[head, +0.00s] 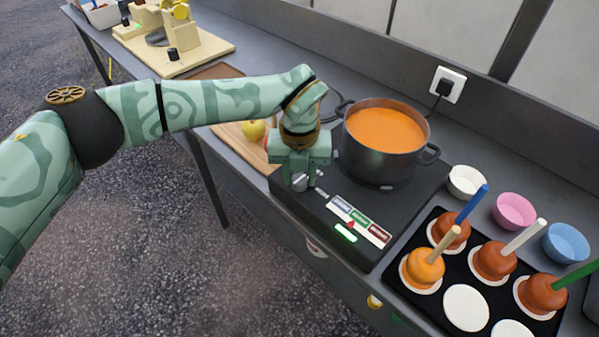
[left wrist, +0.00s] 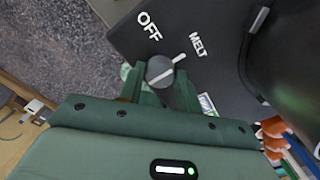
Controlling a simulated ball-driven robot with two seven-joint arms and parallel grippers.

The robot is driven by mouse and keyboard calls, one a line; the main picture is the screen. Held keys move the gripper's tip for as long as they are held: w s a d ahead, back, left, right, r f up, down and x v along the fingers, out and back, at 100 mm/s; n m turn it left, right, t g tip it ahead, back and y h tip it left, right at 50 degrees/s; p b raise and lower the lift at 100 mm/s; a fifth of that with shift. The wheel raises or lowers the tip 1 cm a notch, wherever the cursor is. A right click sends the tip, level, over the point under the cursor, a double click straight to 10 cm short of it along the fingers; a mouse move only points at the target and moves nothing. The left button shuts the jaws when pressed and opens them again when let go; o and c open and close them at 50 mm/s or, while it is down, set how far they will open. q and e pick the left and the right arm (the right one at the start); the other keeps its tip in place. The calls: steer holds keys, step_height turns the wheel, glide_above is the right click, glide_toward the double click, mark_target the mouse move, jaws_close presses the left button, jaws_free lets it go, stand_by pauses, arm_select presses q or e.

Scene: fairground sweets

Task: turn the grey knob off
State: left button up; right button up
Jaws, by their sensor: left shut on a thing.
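The grey knob (head: 300,183) sits on the front left of the black hotplate (head: 335,232). In the left wrist view the grey knob (left wrist: 160,71) has a white pointer line that points up and right, towards the word MELT; the word OFF is up and to the left. My left gripper (head: 306,180) is at the knob with its fingers on either side, shut on it; the fingers also show in the left wrist view (left wrist: 160,84). A dark pot of orange liquid (head: 385,130) stands on the hotplate. My right gripper is not in view.
A panel with coloured labels (head: 358,222), a red marker and a lit green strip (head: 345,234) is beside the knob. A black tray (head: 402,268) of coated apples on sticks stands at right. White (head: 467,181), pink (head: 515,210) and blue (head: 566,243) cups stand behind it.

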mark_target(300, 179)
arm_select(q)
steer(key=shift+r, duration=0.1)
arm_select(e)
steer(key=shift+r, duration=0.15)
arm_select(q)
steer(key=n+p, duration=0.3)
steer(key=shift+r, duration=0.15)
steer(key=n+p, duration=0.2)
steer(key=n, duration=0.2)
steer(key=n+p, duration=0.3)
steer(key=n, duration=0.1)
steer(key=shift+n+p, duration=1)
steer(key=shift+n, duration=0.3)
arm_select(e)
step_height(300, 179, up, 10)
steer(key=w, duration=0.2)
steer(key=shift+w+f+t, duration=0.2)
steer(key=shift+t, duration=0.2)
arm_select(q)
steer(key=shift+f, duration=0.2)
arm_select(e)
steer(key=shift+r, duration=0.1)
arm_select(q)
steer(key=o, duration=1)
steer(key=shift+c, duration=0.2)
